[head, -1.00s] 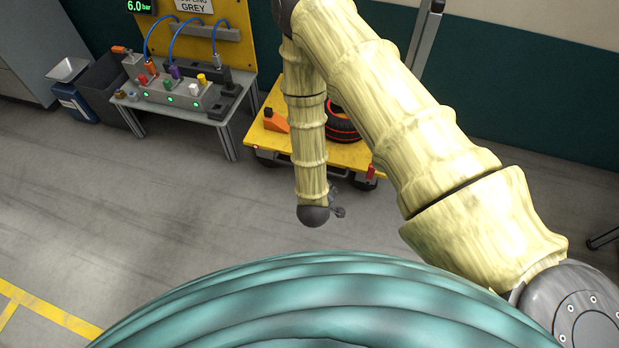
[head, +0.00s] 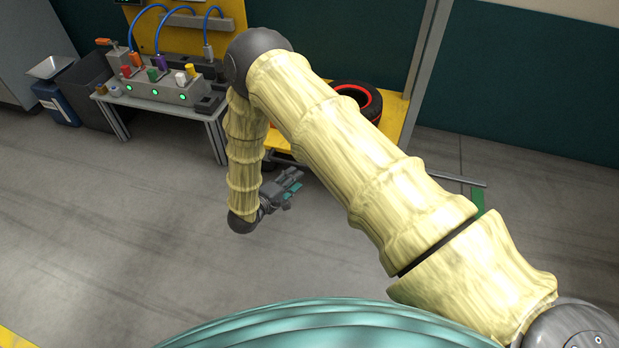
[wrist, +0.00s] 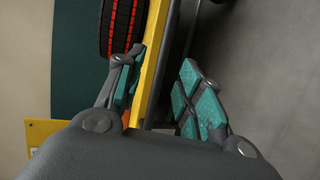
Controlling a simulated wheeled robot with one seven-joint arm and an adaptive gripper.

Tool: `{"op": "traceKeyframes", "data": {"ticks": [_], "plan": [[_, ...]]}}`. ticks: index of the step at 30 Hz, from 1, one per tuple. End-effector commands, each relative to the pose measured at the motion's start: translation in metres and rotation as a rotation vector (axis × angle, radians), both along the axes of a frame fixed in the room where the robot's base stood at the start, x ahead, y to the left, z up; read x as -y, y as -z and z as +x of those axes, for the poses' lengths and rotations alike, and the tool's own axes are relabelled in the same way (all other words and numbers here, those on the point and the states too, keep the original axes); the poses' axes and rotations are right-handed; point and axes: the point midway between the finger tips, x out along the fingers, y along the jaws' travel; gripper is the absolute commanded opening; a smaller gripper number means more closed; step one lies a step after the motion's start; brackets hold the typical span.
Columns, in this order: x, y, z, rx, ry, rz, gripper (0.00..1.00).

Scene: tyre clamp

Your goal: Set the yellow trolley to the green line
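The yellow trolley (head: 398,108) stands by the dark green wall, partly hidden behind my arm, with a black, red-marked tyre (head: 366,98) on its deck. A short green strip (head: 478,200) shows on the floor to its right, partly covered by a grey bar (head: 462,181); it may be the green line. My gripper (head: 296,180) is low in front of the trolley. In the wrist view my gripper (wrist: 158,85) has its teal-padded fingers spread, and the trolley's yellow edge (wrist: 154,50) shows between them. I cannot tell whether they touch it.
A bench (head: 208,112) with a grey fixture and coloured connectors stands left of the trolley. A black bin (head: 84,88) and a blue container (head: 55,102) stand further left. The grey floor in front is clear.

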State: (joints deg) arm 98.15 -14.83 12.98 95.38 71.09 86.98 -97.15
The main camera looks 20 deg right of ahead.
Motion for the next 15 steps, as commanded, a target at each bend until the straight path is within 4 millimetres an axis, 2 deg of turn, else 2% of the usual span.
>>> {"op": "traceKeyframes", "data": {"ticks": [1, 8, 15], "plan": [[-0.004, 0.009, 0.002, -0.005, 0.010, -0.018, 0.37], [-0.009, 0.011, 0.004, -0.026, 0.039, -0.059, 0.37], [0.012, 0.017, 0.017, -0.026, 0.042, -0.061, 0.37]]}}
